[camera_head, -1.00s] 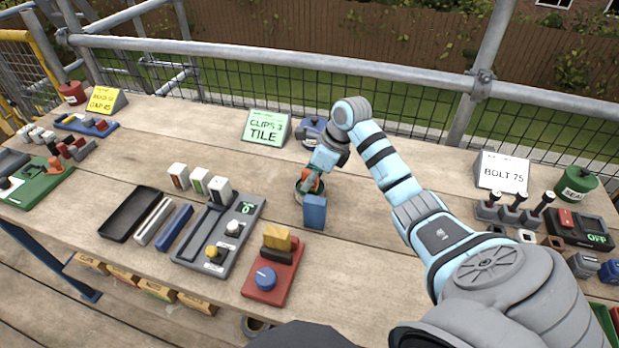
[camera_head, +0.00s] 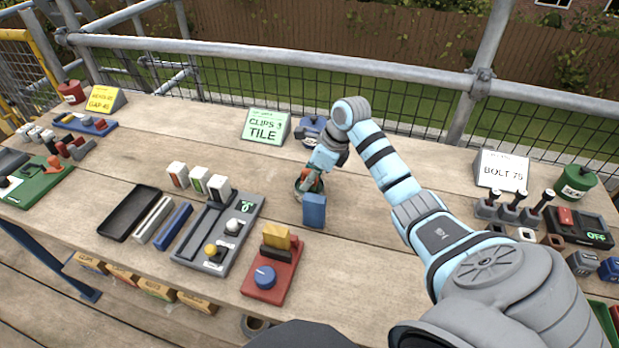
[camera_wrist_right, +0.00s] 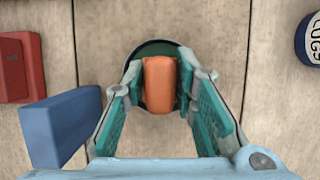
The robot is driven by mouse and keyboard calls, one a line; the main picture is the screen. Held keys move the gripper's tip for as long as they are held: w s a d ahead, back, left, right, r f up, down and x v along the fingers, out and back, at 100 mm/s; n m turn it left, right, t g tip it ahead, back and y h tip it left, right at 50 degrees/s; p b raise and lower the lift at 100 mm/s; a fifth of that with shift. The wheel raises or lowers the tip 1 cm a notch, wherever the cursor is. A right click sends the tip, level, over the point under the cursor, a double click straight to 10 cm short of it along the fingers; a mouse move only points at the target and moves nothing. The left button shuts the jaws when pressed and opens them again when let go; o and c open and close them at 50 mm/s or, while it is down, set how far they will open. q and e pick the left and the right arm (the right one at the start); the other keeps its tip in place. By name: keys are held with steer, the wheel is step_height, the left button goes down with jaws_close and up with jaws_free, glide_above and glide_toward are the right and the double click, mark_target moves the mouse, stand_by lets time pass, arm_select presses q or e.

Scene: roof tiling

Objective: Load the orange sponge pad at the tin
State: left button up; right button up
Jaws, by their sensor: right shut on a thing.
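The orange sponge pad (camera_wrist_right: 159,84) is between the fingers of my right gripper (camera_wrist_right: 160,88), which is shut on it. In the right wrist view the pad is over the dark round tin (camera_wrist_right: 150,49), whose rim shows around the pad's far end. In the head view my right gripper (camera_head: 312,180) points down at the tin (camera_head: 298,187), and the pad shows only as a small orange patch. I cannot tell how deep the pad sits in the tin. My left gripper is not in view.
A blue block (camera_head: 314,211) stands close in front of the tin; it also shows in the right wrist view (camera_wrist_right: 60,127). A red base with a blue knob (camera_head: 265,277) and a grey control panel (camera_head: 205,252) lie to the left. The table front right of the blue block is clear.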

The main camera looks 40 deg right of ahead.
step_height(320, 180, up, 7)
steer(key=p, duration=0.6)
steer(key=shift+r, duration=0.1)
stand_by(0.3)
